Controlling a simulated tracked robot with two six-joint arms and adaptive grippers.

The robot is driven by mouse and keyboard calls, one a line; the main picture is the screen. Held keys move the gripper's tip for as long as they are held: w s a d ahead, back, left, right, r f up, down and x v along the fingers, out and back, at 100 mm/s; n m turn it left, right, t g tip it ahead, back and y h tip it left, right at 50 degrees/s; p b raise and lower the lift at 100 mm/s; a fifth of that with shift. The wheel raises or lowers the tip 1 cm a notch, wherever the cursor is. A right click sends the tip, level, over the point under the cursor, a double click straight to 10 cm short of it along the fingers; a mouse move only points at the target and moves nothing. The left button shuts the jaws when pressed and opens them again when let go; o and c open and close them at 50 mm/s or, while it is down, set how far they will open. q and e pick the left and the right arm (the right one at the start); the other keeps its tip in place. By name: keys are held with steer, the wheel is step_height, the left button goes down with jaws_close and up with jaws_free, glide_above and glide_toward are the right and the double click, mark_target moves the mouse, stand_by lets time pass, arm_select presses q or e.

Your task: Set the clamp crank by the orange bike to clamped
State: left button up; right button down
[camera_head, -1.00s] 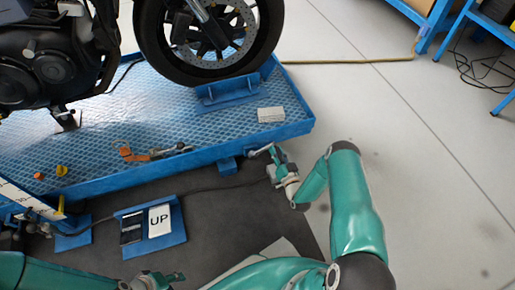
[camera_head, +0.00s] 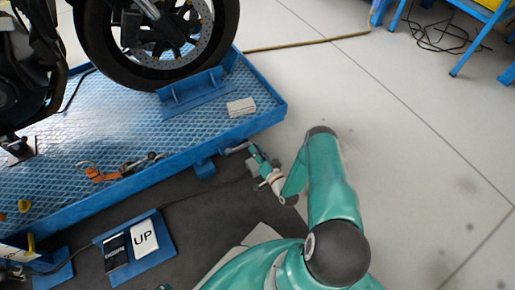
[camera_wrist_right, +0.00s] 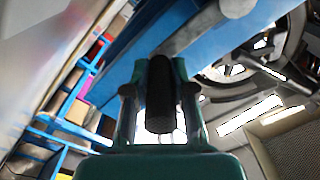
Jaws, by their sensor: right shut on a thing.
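My right gripper (camera_head: 258,160) is at the right end of the blue lift's near edge, shut on the clamp crank (camera_head: 237,148). A short metal part of the crank shows between the fingers and the lift. In the right wrist view a dark ribbed cylindrical grip (camera_wrist_right: 160,95) sits between the two fingers. The motorcycle (camera_head: 150,45) stands on the lift, only its dark wheel and lower parts in view; no orange bodywork shows. The crank's clamp setting cannot be read. Of my left gripper, at most a sliver shows at the bottom edge.
The blue lift platform (camera_head: 110,130) has a wheel chock (camera_head: 195,92), a pale block (camera_head: 241,107) and orange-and-metal tools (camera_head: 115,170) on it. A pedal plate marked UP (camera_head: 145,237) lies in front. Open floor (camera_head: 400,150) is at right; cables lie near blue stands at upper right.

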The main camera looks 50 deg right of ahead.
steer(key=shift+s+d+f, duration=0.1)
steer(key=shift+s+f, duration=0.25)
steer(key=shift+s, duration=0.05)
steer(key=c, duration=1.1)
jaws_free()
steer(key=shift+o, duration=0.6)
steer(key=shift+w+r, duration=0.15)
steer(key=shift+w, duration=0.05)
steer(key=v, duration=1.2)
steer(key=shift+s, duration=0.1)
